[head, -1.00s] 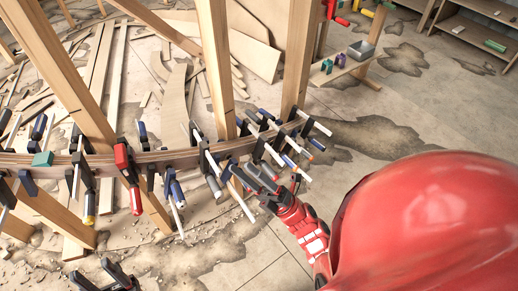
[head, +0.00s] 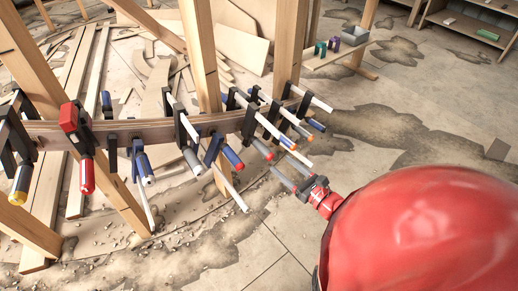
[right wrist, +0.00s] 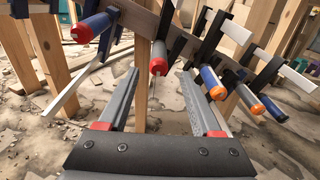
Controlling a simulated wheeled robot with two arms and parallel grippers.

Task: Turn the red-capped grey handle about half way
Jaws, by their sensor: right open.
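The red-capped grey handle (head: 264,151) belongs to one of several clamps on the curved wooden stringer (head: 70,131). In the right wrist view its red cap (right wrist: 158,66) faces me, near the middle. My right gripper (head: 280,163) is open and empty, just in front of this handle. In the right wrist view its two grey fingers (right wrist: 157,76) point at the handle, one on each side of the cap. I cannot tell whether the tips are alongside the cap or just short of it; no contact shows. My left gripper is not in view.
A wooden post (head: 202,60) rises behind the stringer. Open floor (head: 400,150) lies to the right.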

